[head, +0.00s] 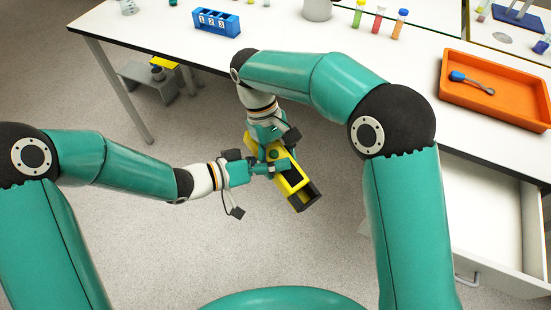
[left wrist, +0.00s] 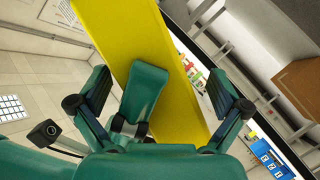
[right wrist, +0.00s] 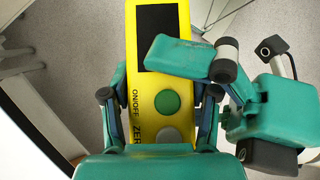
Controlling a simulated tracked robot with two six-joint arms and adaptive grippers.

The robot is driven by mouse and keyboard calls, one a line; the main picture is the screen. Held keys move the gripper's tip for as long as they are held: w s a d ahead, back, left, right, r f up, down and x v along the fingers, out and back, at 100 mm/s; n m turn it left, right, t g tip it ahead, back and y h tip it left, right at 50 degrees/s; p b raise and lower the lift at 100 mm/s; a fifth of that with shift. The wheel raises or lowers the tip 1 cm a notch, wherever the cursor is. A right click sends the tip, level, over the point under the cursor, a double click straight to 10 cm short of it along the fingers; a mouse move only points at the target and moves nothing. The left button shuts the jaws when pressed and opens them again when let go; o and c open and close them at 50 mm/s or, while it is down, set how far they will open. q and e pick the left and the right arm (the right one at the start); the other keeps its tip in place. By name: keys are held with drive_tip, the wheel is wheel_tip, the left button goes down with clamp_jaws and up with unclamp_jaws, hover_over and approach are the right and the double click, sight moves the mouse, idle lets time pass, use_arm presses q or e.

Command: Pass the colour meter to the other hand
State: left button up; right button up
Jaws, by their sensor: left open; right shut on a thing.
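The colour meter (head: 285,187) is a long yellow device, held in the air in front of the table and tilted in the head view. In the right wrist view its face (right wrist: 167,80) shows a dark display, a green button and a grey button. My right gripper (right wrist: 160,115) is shut on it, with fingers on both sides near the buttons. My left gripper (left wrist: 160,105) is open, with the yellow body between its spread fingers. One left finger crosses over the meter's face in the right wrist view. A right finger covers part of the meter in the left wrist view.
The white table (head: 150,22) bears a blue numbered rack (head: 216,22), several sample tubes and an orange tray (head: 495,113) holding a blue-handled tool (head: 470,82). An open drawer (head: 490,215) juts out at the right. The floor below the grippers is clear.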

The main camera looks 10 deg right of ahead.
use_arm(q)
drive_tip(key=shift+w+d, duration=0.1)
drive_tip(key=shift+d, duration=0.1)
drive_tip(key=shift+f, duration=0.1)
drive_tip(key=c, duration=1.4)
use_arm(e)
drive_tip(key=shift+s, duration=0.1)
